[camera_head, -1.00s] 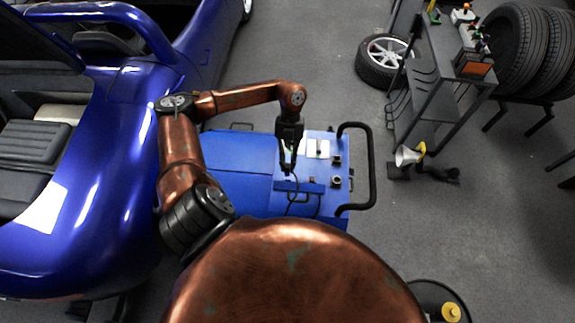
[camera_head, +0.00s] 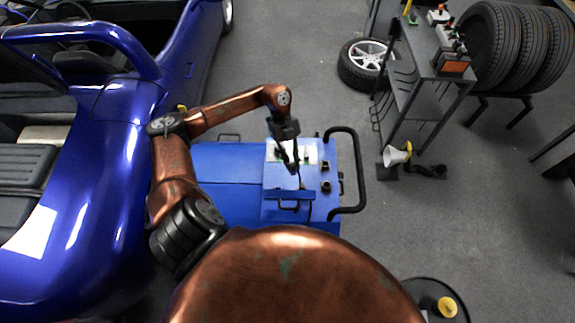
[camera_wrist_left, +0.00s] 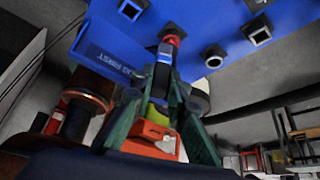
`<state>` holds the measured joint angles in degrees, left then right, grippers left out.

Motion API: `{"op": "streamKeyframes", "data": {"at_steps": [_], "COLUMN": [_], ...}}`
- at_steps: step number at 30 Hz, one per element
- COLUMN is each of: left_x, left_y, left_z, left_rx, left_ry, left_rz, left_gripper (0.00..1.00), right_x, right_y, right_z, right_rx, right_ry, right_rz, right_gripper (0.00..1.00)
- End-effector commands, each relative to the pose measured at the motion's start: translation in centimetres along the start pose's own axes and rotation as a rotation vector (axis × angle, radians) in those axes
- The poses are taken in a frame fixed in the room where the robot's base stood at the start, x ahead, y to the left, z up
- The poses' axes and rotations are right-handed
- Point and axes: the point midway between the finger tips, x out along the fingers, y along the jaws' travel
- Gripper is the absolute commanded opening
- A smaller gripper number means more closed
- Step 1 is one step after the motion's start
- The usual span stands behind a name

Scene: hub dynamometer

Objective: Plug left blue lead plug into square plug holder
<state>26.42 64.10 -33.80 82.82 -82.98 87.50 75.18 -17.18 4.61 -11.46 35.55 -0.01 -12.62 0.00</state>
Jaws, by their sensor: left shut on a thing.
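My left gripper (camera_head: 293,168) is over the blue machine's top panel in the head view. In the left wrist view its greenish fingers (camera_wrist_left: 162,112) are shut on a dark, slim plug (camera_wrist_left: 162,77) with a bluish end, which I take for the left blue lead plug. The plug's end points at the blue panel (camera_wrist_left: 205,22), close to a red-rimmed fitting (camera_wrist_left: 173,36); I cannot tell whether they touch. A square holder (camera_wrist_left: 258,31) is to the right, with a smaller dark socket (camera_wrist_left: 213,57) nearer the plug. Which holder is the task's is unclear. My right gripper is out of view.
The blue machine (camera_head: 225,165) has a black handle (camera_head: 357,170) on its right. A blue car (camera_head: 75,210) stands close on the left. A trolley (camera_head: 420,80), a horn (camera_head: 397,154) and tyres (camera_head: 515,45) are at the right. The floor between is clear.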

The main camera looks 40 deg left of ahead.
Motion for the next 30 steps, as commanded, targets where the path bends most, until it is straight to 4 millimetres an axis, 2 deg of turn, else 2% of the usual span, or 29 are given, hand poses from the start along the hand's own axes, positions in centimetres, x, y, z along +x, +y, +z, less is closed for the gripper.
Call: {"op": "streamKeyframes", "data": {"at_steps": [30], "left_x": [-0.4], "left_y": [-7.7], "left_z": [0.7], "left_rx": [-0.468], "left_ry": [0.001], "left_rz": [-0.257], "left_gripper": [0.00], "right_x": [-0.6], "right_y": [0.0], "right_z": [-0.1], "right_rx": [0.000], "right_ry": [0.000], "right_rz": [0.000], "right_gripper": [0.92]}}
